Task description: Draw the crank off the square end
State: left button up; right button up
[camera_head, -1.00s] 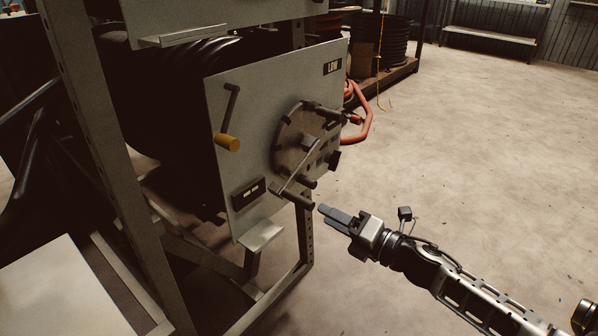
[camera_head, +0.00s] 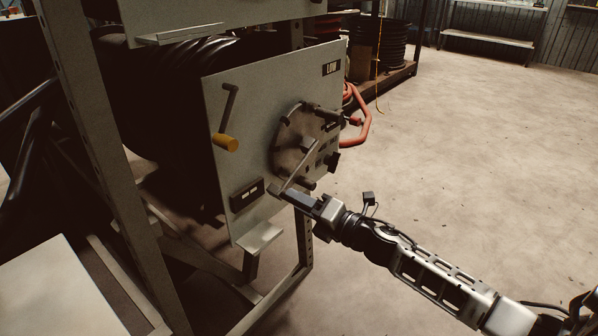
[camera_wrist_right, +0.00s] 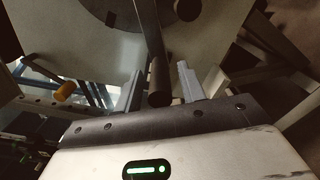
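A crank with a grey arm (camera_head: 294,174) and dark handle sits on a hub in front of the round dark plate (camera_head: 286,160) on the grey panel. My right gripper (camera_head: 290,195) is at the crank's lower end, its fingers around the handle. In the right wrist view the dark handle (camera_wrist_right: 159,84) stands between the two open fingers (camera_wrist_right: 160,84), with a gap visible on each side. The square end is hidden behind the crank's hub. My left gripper is not in view.
A second crank with a yellow handle (camera_head: 226,142) hangs on the panel (camera_head: 250,100) to the left. A small black box (camera_head: 247,194) sits low on the panel. A red hose (camera_head: 362,125) loops behind it at the right. The floor at right is clear.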

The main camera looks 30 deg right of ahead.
grip_shut()
jog(key=c, duration=0.6)
grip_release()
jog(key=shift+r, duration=0.1)
jog(key=shift+c, duration=0.2)
grip_shut()
jog(key=shift+r, duration=0.15)
jog(key=shift+s+a+r+m, duration=0.1)
jog(key=shift+a+r+m, duration=0.15)
jog(key=shift+m, duration=0.15)
jog(key=shift+s+d, duration=0.15)
jog(key=shift+s, duration=0.05)
jog(key=shift+p+v, duration=0.3)
jog(key=shift+v, duration=1.15)
jog(key=shift+s, duration=0.1)
